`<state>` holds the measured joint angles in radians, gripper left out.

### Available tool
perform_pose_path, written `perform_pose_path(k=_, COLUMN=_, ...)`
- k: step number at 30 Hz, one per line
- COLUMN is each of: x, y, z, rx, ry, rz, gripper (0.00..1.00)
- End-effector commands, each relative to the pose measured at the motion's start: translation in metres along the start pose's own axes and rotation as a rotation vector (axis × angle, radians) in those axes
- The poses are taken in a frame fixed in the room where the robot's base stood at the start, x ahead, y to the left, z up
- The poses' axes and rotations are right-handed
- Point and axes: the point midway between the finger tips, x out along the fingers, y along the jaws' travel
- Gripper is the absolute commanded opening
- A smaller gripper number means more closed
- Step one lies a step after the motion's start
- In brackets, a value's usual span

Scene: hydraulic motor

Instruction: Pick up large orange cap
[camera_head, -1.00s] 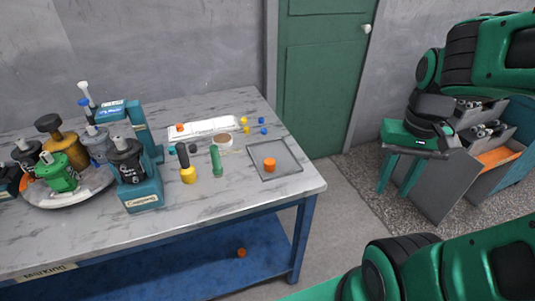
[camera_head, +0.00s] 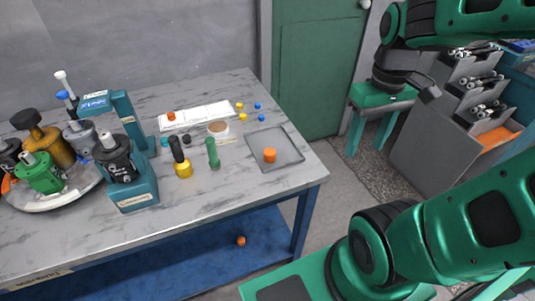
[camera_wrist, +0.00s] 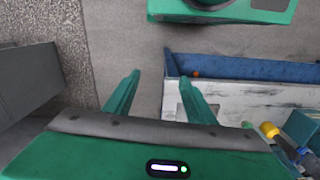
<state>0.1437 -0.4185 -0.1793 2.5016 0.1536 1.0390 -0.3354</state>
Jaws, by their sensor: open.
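A large orange cap (camera_head: 270,155) sits upright in the shallow grey tray (camera_head: 287,164) near the right end of the marble-topped table. My gripper (camera_head: 368,135) is open and empty, fingers pointing down, in the air to the right of the table and away from the cap. In the wrist view my gripper (camera_wrist: 159,76) shows two green fingers spread apart with nothing between them. Another orange cap (camera_head: 241,241) lies on the blue lower shelf, and a smaller orange piece (camera_head: 171,116) is on the white holder.
A green-handled tool (camera_head: 213,153) and a yellow-and-black tool (camera_head: 181,160) stand left of the tray. Several small blue and yellow caps lie behind it. A teal press (camera_head: 133,190) and motor parts crowd the table's left. A grey bin rack (camera_head: 440,135) stands at right.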

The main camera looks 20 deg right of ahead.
Motion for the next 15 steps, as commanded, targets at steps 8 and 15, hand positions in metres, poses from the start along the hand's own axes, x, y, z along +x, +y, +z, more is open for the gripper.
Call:
perform_pose_path(k=8, x=-0.001, y=-0.065, z=-0.089, rx=-0.910, ry=-0.004, rz=0.015, gripper=0.50)
perform_pose_path(k=15, x=0.008, y=-0.137, z=-0.142, rx=-1.595, ry=0.001, rz=0.006, gripper=0.50)
